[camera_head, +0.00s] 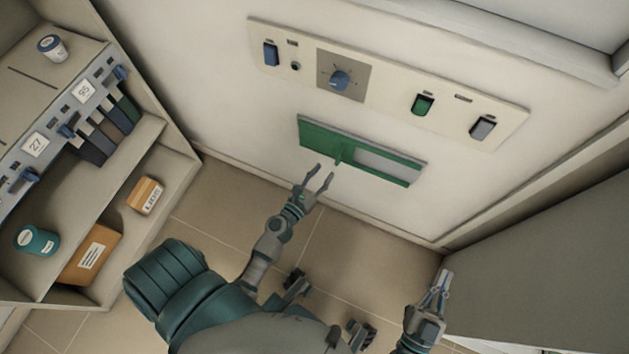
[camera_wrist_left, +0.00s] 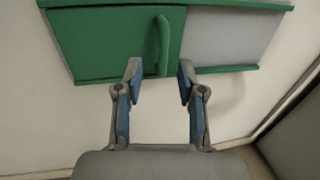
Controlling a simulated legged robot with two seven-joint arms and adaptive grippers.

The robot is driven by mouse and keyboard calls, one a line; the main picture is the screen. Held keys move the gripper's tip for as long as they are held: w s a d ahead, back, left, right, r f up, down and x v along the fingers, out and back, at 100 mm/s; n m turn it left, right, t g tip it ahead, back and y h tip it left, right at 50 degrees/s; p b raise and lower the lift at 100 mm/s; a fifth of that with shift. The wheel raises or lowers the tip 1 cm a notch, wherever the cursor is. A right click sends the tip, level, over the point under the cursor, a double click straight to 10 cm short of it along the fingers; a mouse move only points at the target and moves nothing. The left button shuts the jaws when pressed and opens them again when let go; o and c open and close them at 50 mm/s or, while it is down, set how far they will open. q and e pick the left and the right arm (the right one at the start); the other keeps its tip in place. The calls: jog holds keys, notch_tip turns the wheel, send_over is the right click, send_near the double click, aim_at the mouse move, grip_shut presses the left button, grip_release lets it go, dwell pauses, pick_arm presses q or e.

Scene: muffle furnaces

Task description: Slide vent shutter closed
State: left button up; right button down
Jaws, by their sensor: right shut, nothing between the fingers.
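The green vent shutter (camera_head: 322,141) sits in a green frame (camera_head: 402,178) on the white wall panel. It covers the left part of the frame, and a pale opening (camera_head: 378,164) shows to its right. The shutter has an upright green handle (camera_head: 340,151) near its right edge, also seen in the left wrist view (camera_wrist_left: 163,45). My left gripper (camera_head: 320,178) is open just below the handle. In the left wrist view its fingertips (camera_wrist_left: 158,72) are on either side of the handle's lower end, with gaps visible. My right gripper (camera_head: 443,283) is shut and empty, low on the right.
A control strip (camera_head: 385,95) with a dial (camera_head: 340,80) and several switches is above the shutter. Shelves (camera_head: 165,160) with boxes, binders and a teal jar (camera_head: 36,240) stand at left. A grey panel (camera_head: 545,260) is at right. The floor between is clear.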

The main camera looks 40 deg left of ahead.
pick_arm(q)
jog(key=s, duration=0.4)
dwell(0.5)
